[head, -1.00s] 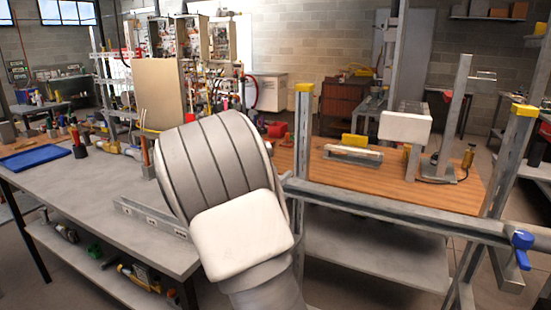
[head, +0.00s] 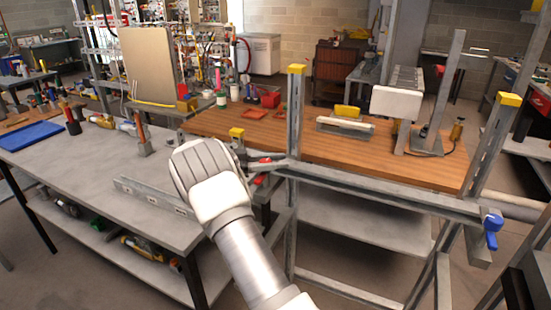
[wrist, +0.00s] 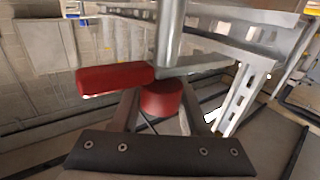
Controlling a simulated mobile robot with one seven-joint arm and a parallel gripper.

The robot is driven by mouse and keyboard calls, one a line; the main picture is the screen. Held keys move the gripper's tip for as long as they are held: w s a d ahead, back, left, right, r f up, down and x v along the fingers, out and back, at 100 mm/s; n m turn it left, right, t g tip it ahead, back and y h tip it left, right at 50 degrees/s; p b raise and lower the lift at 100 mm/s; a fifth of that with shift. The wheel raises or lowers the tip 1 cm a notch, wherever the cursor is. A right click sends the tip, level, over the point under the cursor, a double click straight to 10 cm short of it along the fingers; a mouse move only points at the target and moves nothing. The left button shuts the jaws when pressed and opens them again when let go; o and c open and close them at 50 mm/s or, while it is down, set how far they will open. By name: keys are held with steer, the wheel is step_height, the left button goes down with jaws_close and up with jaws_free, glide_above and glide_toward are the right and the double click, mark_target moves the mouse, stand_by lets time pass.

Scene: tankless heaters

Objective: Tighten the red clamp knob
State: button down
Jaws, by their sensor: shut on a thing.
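The red clamp knob (wrist: 161,98) is a short round red piece in the middle of the wrist view. My gripper (wrist: 158,108) has one finger on each side of it and is shut on it. A red bar-shaped handle (wrist: 115,79) is just above and left of the knob, beside a grey metal post. In the head view, small red clamp parts (head: 261,161) show at the left end of the grey metal rail, just right of my wrist. My fingers are mostly hidden there by my own arm.
The grey rail (head: 390,199) runs right to a blue clamp (head: 492,224). A yellow-capped upright post (head: 295,150) stands close to my wrist. A wooden bench top (head: 350,158) lies behind the rail, and a grey workbench (head: 100,175) is at left.

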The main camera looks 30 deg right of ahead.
steer(key=shift+s+m+g+y, duration=0.15)
steer(key=shift+m+g+y, duration=0.25)
steer(key=shift+m+g, duration=0.35)
steer(key=shift+s+m+g+y, duration=0.15)
steer(key=shift+m+g+y, duration=0.35)
steer(key=shift+g, duration=0.45)
steer(key=shift+a+r+m+g, duration=0.1)
steer(key=shift+m+g, duration=0.15)
steer(key=shift+g, duration=0.15)
steer(key=shift+c, duration=2.1)
jaws_free()
steer(key=shift+a, duration=0.1)
